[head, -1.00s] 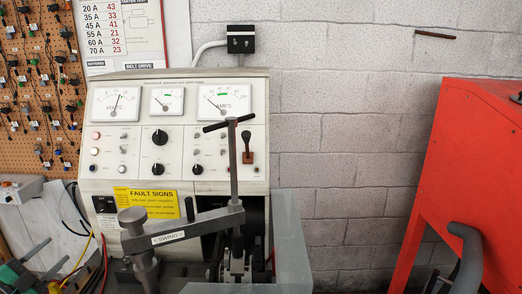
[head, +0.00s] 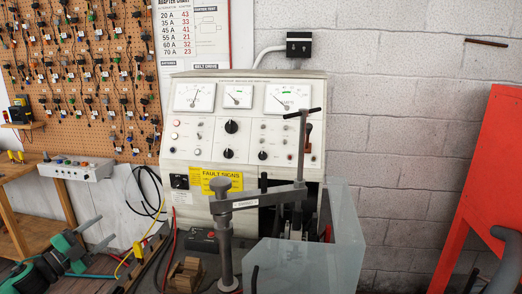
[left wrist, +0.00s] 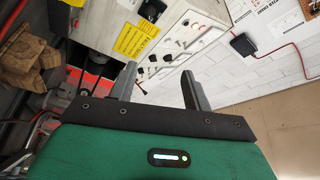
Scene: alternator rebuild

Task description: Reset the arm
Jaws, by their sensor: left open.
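The grey swing arm (head: 262,199) runs level from its upright post (head: 226,250) to the right, in front of the test bench (head: 245,90). At its far end stands a vertical screw with a T-handle (head: 303,113), above the bay behind a clear guard (head: 335,255). My left gripper (head: 100,232) is at the lower left of the head view, open and empty, left of the post and apart from it. In the left wrist view its two grey fingers (left wrist: 157,75) are spread with nothing between them. My right gripper is not in view.
Wooden blocks (head: 185,274) lie left of the post; a black box (head: 202,240) sits behind them. Red and yellow cables run nearby. A wooden bench with a white control box (head: 77,168) is at left. A red cabinet (head: 490,180) stands at right.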

